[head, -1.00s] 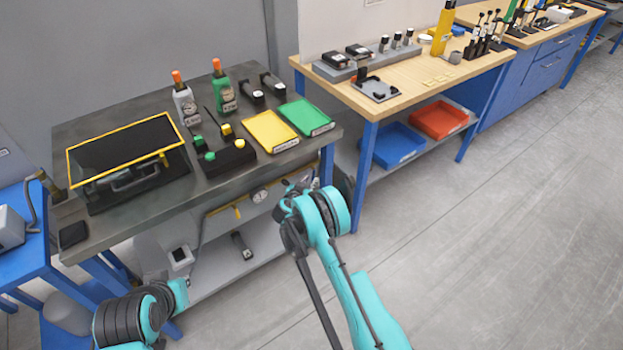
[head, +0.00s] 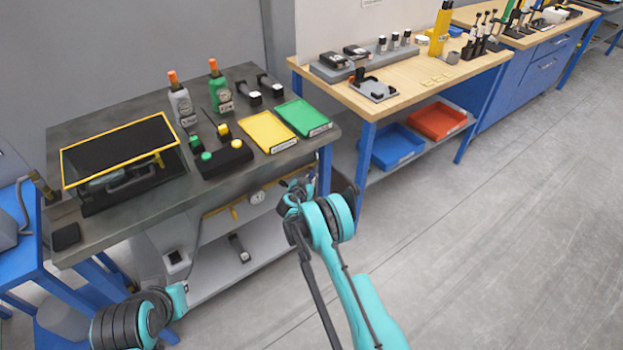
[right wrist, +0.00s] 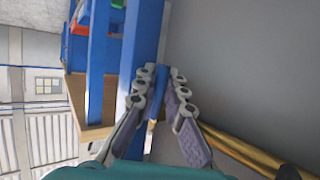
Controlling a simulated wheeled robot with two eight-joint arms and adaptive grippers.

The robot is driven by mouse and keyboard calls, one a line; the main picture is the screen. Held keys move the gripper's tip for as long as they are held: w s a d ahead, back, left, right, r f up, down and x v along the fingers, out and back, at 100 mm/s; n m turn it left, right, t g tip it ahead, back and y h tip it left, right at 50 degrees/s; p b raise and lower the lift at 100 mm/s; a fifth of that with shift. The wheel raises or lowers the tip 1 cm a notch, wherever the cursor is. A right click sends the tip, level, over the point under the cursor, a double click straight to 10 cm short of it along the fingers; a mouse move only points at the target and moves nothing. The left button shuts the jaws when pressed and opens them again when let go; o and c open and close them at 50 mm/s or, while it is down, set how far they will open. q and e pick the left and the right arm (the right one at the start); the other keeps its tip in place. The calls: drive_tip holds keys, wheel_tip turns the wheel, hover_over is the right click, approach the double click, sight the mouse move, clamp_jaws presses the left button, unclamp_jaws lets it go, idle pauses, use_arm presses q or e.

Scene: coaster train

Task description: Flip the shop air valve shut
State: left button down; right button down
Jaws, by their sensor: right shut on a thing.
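The shop air line runs under the front edge of the grey bench, with a yellow fitting (head: 236,211) and a round white gauge (head: 258,198) on it. My right gripper (head: 296,188) is at the right end of this line, beside the bench's blue leg, partly hidden by my own arm. In the right wrist view its two fingers (right wrist: 159,95) are close together. They are shut on a narrow part that looks like the valve's lever (right wrist: 152,126), mostly hidden between them. A brass pipe (right wrist: 240,148) runs beside the fingers. The valve body is not clear.
The grey bench (head: 100,232) carries a yellow-rimmed case (head: 85,182), bottles, a yellow tray (head: 268,131) and a green tray (head: 303,117). A wooden bench (head: 415,80) with blue legs stands to the right. The floor to the right is open.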

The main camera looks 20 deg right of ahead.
drive_tip(key=shift+d+n+t+h, duration=0.2)
drive_tip(key=shift+n+t+h, duration=0.1)
drive_tip(key=shift+t+h, duration=0.1)
drive_tip(key=c, duration=1.9)
unclamp_jaws()
drive_tip(key=shift+o, duration=0.2)
drive_tip(key=v, duration=1.2)
drive_tip(key=shift+w, duration=0.15)
